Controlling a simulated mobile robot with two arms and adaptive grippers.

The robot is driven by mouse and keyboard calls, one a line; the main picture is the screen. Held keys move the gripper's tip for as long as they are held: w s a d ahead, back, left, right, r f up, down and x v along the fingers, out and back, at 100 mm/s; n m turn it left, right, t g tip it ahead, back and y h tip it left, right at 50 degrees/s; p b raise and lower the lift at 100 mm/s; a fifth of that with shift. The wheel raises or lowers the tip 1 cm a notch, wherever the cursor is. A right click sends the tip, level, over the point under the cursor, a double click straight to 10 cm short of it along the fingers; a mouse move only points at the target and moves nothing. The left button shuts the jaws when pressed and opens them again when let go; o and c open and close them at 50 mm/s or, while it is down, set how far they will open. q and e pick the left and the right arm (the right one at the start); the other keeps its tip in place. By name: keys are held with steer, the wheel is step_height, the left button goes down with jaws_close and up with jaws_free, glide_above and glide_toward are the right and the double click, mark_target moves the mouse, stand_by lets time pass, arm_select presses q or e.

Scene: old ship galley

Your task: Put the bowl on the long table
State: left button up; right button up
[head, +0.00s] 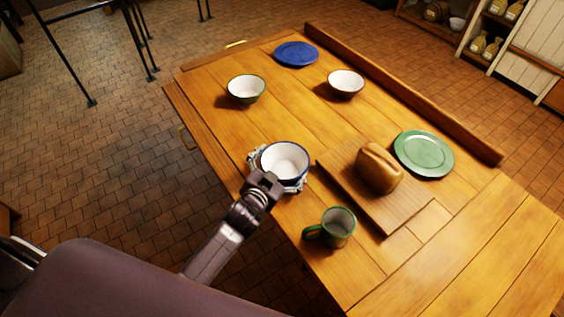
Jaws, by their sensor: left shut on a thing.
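A white bowl with a blue rim (285,158) is at the near left edge of the long wooden table (300,115). My left gripper (278,168) is around the bowl's sides, with its fingers showing at the left and right, and is shut on it. The bowl is upright. I cannot tell whether its base touches the table, as the gripper hides its lower part. Two other bowls stand farther back: a white one with a green rim (246,88) and a white one with a dark rim (346,83). My right gripper is not in view.
A green mug (337,226) stands close to the right of my left arm. A bread loaf (379,168) lies on a cutting board (397,213). A green plate (424,153) and a blue plate (296,54) lie farther off. A raised ledge (400,92) runs along the far side.

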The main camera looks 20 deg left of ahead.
arm_select(q)
steer(key=o, duration=1.5)
steer(key=shift+c, duration=0.2)
steer(key=v, duration=1.2)
